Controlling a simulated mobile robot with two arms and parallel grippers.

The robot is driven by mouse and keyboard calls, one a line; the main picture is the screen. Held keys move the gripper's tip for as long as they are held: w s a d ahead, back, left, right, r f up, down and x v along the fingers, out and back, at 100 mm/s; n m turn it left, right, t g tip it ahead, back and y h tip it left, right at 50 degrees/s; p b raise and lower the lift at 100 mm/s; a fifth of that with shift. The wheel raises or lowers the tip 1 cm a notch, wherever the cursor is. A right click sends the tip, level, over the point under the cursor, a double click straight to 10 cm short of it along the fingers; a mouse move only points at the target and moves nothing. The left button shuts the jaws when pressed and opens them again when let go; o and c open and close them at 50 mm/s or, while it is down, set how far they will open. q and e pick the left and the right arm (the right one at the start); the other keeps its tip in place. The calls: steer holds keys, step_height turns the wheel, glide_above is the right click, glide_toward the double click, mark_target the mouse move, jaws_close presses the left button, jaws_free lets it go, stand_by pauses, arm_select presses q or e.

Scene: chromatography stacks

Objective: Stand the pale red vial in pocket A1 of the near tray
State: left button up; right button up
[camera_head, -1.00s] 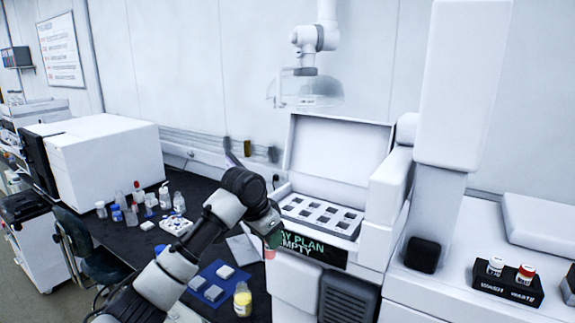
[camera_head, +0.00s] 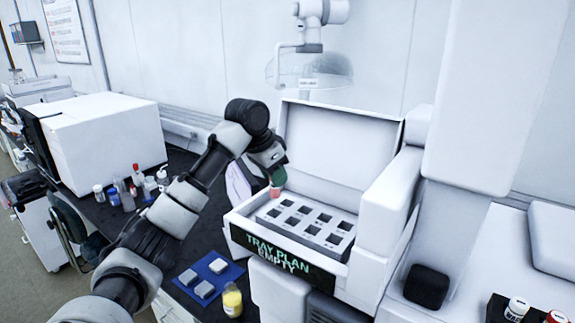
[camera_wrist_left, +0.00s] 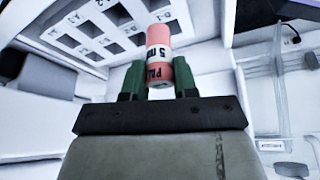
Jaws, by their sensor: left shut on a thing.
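My left gripper (camera_head: 277,182) is shut on the pale red vial (camera_head: 275,192). In the left wrist view the vial (camera_wrist_left: 159,62) sits between two green fingers, its white label reading "5 m" facing the camera. In the head view the vial hangs above the left edge of the open white machine drawer. The tray (camera_head: 292,238) in that drawer is grey with two rows of square pockets, and all of them look empty. In the left wrist view the tray (camera_wrist_left: 80,27) shows pocket markings, too small to read surely. My right gripper is not in view.
A sign reading "TRAY PLAN EMPTY" (camera_head: 278,255) fronts the drawer. The raised white lid (camera_head: 340,145) stands behind the tray, and a white block (camera_head: 385,200) flanks its right. A blue mat (camera_head: 225,272) with white blocks and a yellow vial (camera_head: 232,300) lie below left.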

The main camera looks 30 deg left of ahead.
mark_target(271, 183)
arm_select(q)
steer(key=shift+w, duration=0.25)
steer(key=shift+s+f, duration=0.6)
steer(key=shift+s, duration=0.3)
steer(key=shift+x, duration=0.75)
steer(key=shift+w+a+f, duration=0.1)
steer(key=shift+w+f, duration=0.05)
steer(key=shift+f, duration=0.45)
steer(key=shift+r, duration=0.1)
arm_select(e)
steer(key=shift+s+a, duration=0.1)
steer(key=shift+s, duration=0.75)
